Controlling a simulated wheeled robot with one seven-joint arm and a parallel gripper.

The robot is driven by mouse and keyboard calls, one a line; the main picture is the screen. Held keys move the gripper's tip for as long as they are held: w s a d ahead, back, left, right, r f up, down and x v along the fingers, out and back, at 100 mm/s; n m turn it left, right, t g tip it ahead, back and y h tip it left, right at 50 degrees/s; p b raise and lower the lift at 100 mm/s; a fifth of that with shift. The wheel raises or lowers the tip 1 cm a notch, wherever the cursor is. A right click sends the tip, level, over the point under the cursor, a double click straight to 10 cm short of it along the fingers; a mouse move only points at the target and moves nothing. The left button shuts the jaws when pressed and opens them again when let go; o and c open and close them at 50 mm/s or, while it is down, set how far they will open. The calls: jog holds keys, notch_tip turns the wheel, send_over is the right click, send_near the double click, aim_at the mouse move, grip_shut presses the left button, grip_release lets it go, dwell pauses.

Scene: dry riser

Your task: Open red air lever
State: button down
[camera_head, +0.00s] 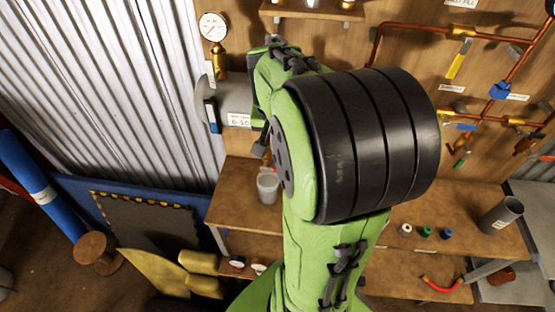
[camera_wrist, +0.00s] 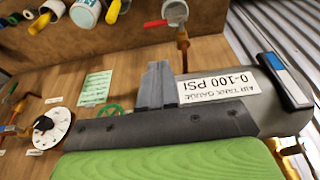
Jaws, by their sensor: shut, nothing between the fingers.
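The red lever (camera_wrist: 155,23) shows in the wrist view, which is upside down, beside the end of a thin brass pipe (camera_wrist: 183,45). The pipe comes off the grey air tank (camera_wrist: 245,92), which bears a "0-100 PSI" label (camera_wrist: 203,88). A white cup (camera_wrist: 176,11) is close to the lever. My gripper (camera_wrist: 158,66) is shut and empty, in front of the wall beside the pipe, apart from the lever in the picture. In the head view the tank (camera_head: 236,92) is partly behind my arm, and my gripper is hidden there. A small bit of red (camera_head: 271,169) shows above the cup (camera_head: 268,188).
A wooden bench (camera_head: 235,215) stands below the tank. A pressure gauge (camera_head: 213,27) is above it. Copper pipes (camera_head: 400,34) with a yellow lever (camera_head: 458,62) run along the wall at right. A grey cylinder (camera_head: 500,215) stands at the bench's right end.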

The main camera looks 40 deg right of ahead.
jog(key=a+x, duration=0.1)
jog(key=x, duration=1.1)
jog(key=shift+s+f+b, duration=0.35)
jog(key=shift+f, duration=0.15)
